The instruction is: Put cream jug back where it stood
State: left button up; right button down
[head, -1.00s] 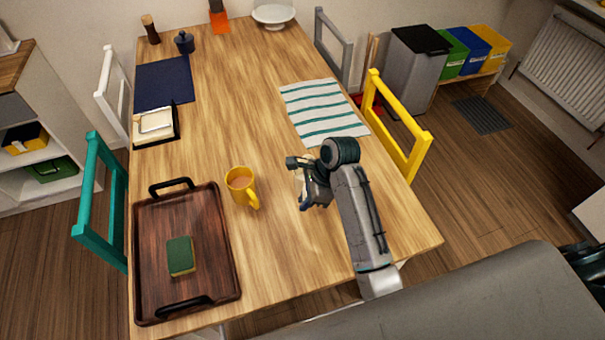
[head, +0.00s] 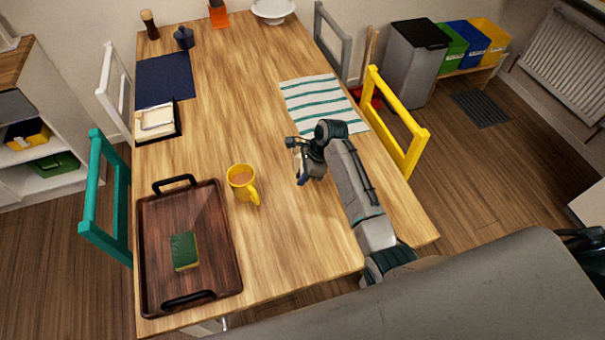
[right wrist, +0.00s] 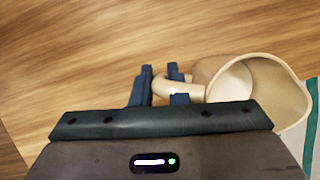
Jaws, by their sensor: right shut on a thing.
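The cream jug (right wrist: 265,85) shows at the right of the right wrist view, its open mouth facing the camera. My right gripper (right wrist: 160,82) is shut on the jug's handle (right wrist: 178,88), with a finger on each side. In the head view my right gripper (head: 303,172) is over the table, right of the yellow mug and short of the striped cloth. The jug is mostly hidden behind the gripper there. I cannot tell whether its base touches the table. My left gripper is not in view.
A yellow mug (head: 241,178) with a drink stands left of the gripper. A wooden tray (head: 220,260) with a sponge (head: 184,251) lies at the near left. The striped cloth (head: 322,105) lies beyond the gripper. The table's middle (head: 235,100) is clear.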

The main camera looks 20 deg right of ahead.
jog(key=c, duration=1.4)
grip_release()
jog(key=shift+f, duration=0.1)
jog(key=b+v, duration=0.2)
jog(key=v, duration=1)
jog(key=shift+s+a, duration=0.1)
